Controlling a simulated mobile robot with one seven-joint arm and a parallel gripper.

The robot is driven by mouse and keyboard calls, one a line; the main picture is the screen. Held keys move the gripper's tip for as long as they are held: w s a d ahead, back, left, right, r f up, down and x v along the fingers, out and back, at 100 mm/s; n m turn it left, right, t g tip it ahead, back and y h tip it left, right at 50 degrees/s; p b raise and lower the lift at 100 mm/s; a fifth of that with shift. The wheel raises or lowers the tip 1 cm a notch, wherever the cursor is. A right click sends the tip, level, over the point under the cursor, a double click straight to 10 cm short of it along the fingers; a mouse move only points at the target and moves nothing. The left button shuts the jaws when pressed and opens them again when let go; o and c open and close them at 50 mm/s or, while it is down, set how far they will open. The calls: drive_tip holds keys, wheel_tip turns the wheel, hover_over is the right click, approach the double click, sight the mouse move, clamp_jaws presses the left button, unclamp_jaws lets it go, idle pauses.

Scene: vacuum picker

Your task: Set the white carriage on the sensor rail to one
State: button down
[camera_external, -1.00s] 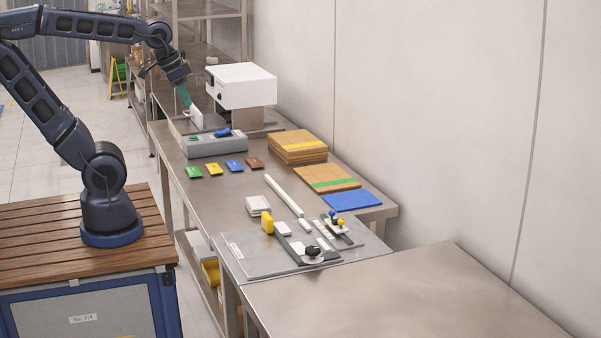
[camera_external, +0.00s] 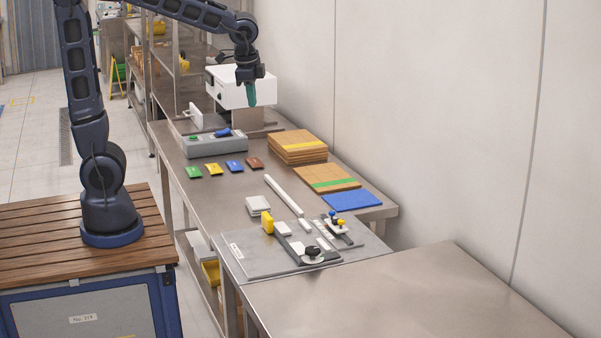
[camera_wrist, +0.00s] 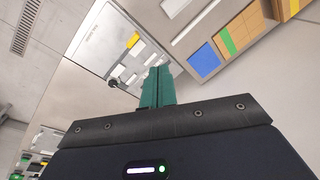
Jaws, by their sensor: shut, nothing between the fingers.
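A grey plate (camera_external: 250,262) lies at the near end of the steel bench and carries dark rails. A white block (camera_external: 283,228), which looks like the carriage, sits on the left rail (camera_external: 297,246), in front of a yellow block (camera_external: 267,221). A black knob (camera_external: 312,250) is at the rail's near end. Scale marks are too small to read. My gripper (camera_external: 252,102) has green fingers, shut and empty, pointing down in the air by the white machine, well away from the plate. The wrist view shows the fingers (camera_wrist: 158,72) and, beyond them, the plate (camera_wrist: 92,40); the fingers hide part of it.
A second rail with blue and yellow knobs (camera_external: 335,220) stands on the plate's right. A white bar (camera_external: 284,196), white stack (camera_external: 258,206), blue mat (camera_external: 352,200) and cardboard stacks (camera_external: 298,147) lie nearby. The near steel table (camera_external: 410,295) is bare.

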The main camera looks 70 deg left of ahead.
drive_tip(key=w+d+f+m+g+y, duration=0.1)
drive_tip(key=w+d+f+m, duration=0.3)
drive_tip(key=w+d+f, duration=0.4)
drive_tip(key=w+d+f+m+g+y, duration=0.1)
drive_tip(key=w+d+f+m, duration=0.3)
drive_tip(key=w+d+f, duration=0.5)
drive_tip(key=w+f+y, duration=0.1)
drive_tip(key=w+f, duration=0.4)
drive_tip(key=f, duration=0.1)
drive_tip(key=shift+w+d+f+m+g, duration=0.15)
drive_tip(key=shift+f+m+g, duration=0.15)
drive_tip(key=shift+m+g, duration=0.1)
drive_tip(key=shift+f, duration=0.1)
drive_tip(key=x, duration=0.9)
drive_tip(key=shift+f, duration=0.35)
drive_tip(key=shift+a, duration=0.25)
drive_tip(key=shift+a, duration=3.1)
drive_tip(key=s+v, duration=0.1)
drive_tip(key=v, duration=0.9)
drive_tip(key=shift+w+d, duration=0.4)
drive_tip(key=shift+w, duration=0.05)
